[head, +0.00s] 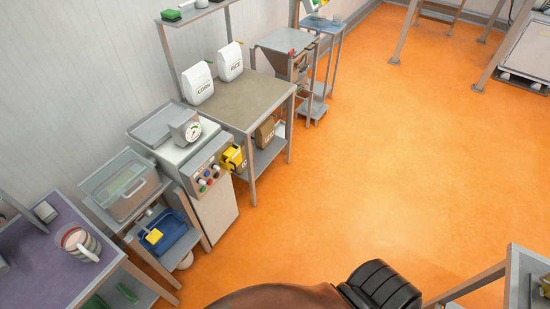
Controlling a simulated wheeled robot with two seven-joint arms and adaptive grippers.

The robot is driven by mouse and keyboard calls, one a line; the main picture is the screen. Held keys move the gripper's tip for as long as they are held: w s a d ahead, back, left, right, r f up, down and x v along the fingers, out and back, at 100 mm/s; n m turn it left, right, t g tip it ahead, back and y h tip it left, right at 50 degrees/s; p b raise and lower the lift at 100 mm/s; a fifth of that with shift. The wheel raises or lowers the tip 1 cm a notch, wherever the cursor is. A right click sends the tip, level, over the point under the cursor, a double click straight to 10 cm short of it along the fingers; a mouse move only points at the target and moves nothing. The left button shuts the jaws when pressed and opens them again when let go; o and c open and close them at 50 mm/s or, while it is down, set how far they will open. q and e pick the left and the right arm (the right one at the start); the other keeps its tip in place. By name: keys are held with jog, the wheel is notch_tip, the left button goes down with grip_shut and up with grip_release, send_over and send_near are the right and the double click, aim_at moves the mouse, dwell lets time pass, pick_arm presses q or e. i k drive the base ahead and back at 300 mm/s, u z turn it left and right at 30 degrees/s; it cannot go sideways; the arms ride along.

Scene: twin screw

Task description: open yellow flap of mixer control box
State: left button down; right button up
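The mixer control box (207,174) is a grey panel with several coloured buttons and knobs, on the front of a grey machine left of centre. The yellow flap (232,158) is at the panel's right end, with dark parts beside it. It is too small to tell how far it stands open. Neither of my grippers is in view, and nothing touches the flap or the panel.
A steel table (250,98) with two white bags stands behind the machine. A clear bin (125,190) and a blue tray (172,236) are to its left. A purple-topped table (45,262) is at lower left. The orange floor (370,150) to the right is open.

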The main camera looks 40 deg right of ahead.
aim_at(233, 156)
jog(key=z, duration=0.5)
jog(key=i, duration=1.3)
jog(key=u, duration=0.4)
